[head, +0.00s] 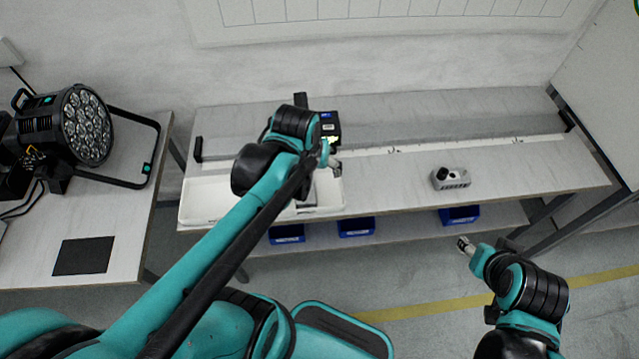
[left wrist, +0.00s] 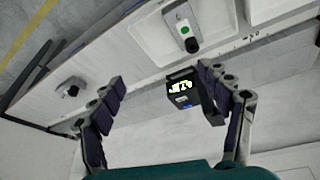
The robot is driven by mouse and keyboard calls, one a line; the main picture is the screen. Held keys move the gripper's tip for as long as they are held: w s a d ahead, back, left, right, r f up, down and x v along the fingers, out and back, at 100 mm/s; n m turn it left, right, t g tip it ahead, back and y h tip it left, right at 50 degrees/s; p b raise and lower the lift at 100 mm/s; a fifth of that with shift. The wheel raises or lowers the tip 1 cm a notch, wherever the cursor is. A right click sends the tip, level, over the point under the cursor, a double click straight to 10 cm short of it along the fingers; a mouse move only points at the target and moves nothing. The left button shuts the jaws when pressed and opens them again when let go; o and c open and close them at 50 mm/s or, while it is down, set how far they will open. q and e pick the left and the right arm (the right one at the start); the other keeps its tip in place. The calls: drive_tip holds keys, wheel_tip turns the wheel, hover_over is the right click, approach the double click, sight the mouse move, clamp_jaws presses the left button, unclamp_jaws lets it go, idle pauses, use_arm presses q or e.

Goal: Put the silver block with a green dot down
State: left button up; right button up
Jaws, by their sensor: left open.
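The silver block with a green dot (left wrist: 185,30) shows in the left wrist view, with a black knob at its lower end. It lies at the white tray (left wrist: 146,38), out beyond my left fingers and apart from them. I cannot tell exactly how it rests against the tray's divider. My left gripper (left wrist: 165,112) is open, its fingers wide apart, with no block between them. In the head view my left gripper (head: 333,163) is over the right end of the tray (head: 205,200), and my arm hides much of that tray. My right gripper (head: 465,245) is in front of the bench; its jaws are too small to judge.
Another silver block (head: 451,179) with a black knob stands on the bench (head: 390,190) right of the tray. A black device with a lit display (left wrist: 182,90) is near my left fingers. Blue bins (head: 357,227) sit below. A stage light (head: 75,125) stands on the left table.

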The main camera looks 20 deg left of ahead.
use_arm(q)
drive_tip(key=s+d+r+m+t, duration=0.2)
drive_tip(key=s+d+t, duration=0.1)
drive_tip(key=s, duration=0.2)
drive_tip(key=shift+d+m, duration=0.3)
drive_tip(key=shift+d, duration=0.05)
drive_tip(key=shift+s+f, duration=0.1)
wheel_tip(320, 180, down, 2)
drive_tip(key=shift+f+b, duration=0.1)
drive_tip(key=shift+b, duration=1.05)
